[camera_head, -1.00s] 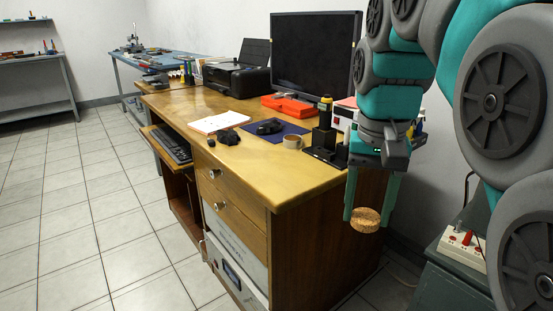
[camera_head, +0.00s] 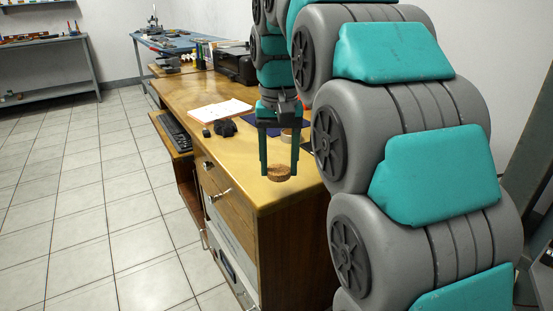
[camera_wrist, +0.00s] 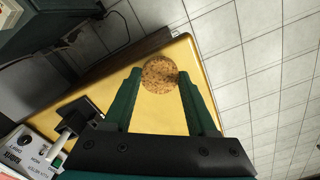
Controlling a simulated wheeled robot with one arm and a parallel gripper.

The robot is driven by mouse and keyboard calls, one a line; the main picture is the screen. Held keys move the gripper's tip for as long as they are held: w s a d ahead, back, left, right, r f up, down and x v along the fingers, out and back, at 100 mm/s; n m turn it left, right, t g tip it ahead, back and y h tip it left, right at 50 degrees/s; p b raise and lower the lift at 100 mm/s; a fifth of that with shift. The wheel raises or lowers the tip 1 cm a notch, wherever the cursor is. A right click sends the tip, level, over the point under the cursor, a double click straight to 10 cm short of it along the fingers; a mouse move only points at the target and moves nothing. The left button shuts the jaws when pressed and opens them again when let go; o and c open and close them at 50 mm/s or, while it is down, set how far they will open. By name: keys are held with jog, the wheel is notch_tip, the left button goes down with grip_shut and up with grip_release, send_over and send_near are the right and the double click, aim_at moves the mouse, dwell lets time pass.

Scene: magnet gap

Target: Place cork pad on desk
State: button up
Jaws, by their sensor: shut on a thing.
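The cork pad (camera_head: 279,173) is a small round brown disc. My gripper (camera_head: 279,172) is shut on it, with one green finger on each side. In the head view the pad appears over the front right part of the wooden desk (camera_head: 237,173). Whether it touches the desktop or hangs just above it, I cannot tell. In the wrist view the cork pad (camera_wrist: 160,75) sits between the fingertips, with the yellow desktop (camera_wrist: 155,117) behind it and the desk edge close by.
A white paper (camera_head: 220,110) and a dark object (camera_head: 225,128) lie further back on the desk. A printer (camera_head: 235,65) is at the back. The desktop left of the pad is clear.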

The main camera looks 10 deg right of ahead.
jog(key=w, duration=0.4)
jog(key=w+d, duration=0.1)
jog(key=w, duration=0.2)
jog(key=shift+f+p, duration=0.4)
jog(key=shift+f, duration=1.7)
jog(key=shift+f, duration=0.1)
jog(key=o, duration=1.3)
